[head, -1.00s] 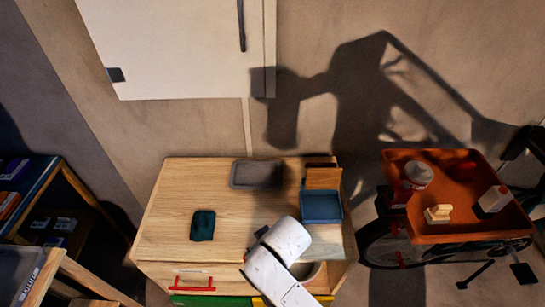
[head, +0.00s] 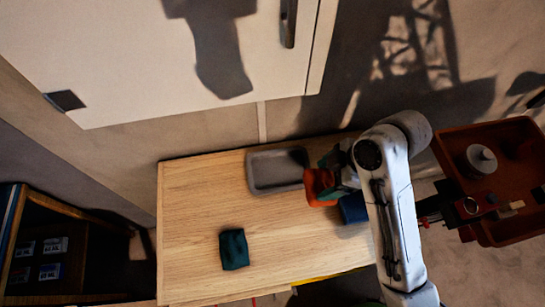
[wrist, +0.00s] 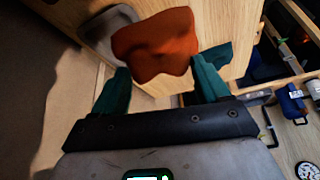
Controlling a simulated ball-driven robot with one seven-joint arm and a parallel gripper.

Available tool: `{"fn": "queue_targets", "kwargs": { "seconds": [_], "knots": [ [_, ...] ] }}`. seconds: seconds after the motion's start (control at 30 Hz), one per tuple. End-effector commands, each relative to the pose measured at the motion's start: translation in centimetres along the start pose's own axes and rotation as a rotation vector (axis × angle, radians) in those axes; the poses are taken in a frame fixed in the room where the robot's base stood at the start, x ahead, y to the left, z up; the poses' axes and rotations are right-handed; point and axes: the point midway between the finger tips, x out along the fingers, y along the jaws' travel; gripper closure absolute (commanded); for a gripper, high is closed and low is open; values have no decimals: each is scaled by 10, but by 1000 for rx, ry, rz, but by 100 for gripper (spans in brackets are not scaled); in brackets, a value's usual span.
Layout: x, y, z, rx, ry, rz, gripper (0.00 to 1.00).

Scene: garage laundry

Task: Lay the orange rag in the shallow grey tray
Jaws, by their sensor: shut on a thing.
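The orange rag (head: 318,186) is held between the green fingers of my gripper (head: 335,178), just right of the shallow grey tray. In the wrist view the rag (wrist: 158,42) bunches up between and beyond the fingertips (wrist: 165,78). The shallow grey tray (head: 272,172) lies on the wooden top near its back edge. Its visible inside is empty, and its right end is in shadow. In the wrist view the tray (wrist: 106,22) shows partly behind the rag.
A blue box (head: 353,208) stands right of the rag, partly hidden by my arm. A dark green cloth (head: 233,249) lies on the wooden top (head: 190,215), with bare wood around it. A red-brown bin (head: 508,165) with items stands at right. A white cabinet (head: 150,60) hangs above.

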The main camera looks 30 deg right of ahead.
Motion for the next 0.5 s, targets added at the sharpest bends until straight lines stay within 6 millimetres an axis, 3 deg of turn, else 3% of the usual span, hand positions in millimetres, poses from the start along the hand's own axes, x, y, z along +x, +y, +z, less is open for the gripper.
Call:
{"fn": "queue_targets", "kwargs": {
  "seconds": [0.47, 0.5],
  "knots": [
    [12, 13, -9, -37, -1, -17, 49],
    [22, 18, -12, -42, 0, -16, 49]
  ]
}}
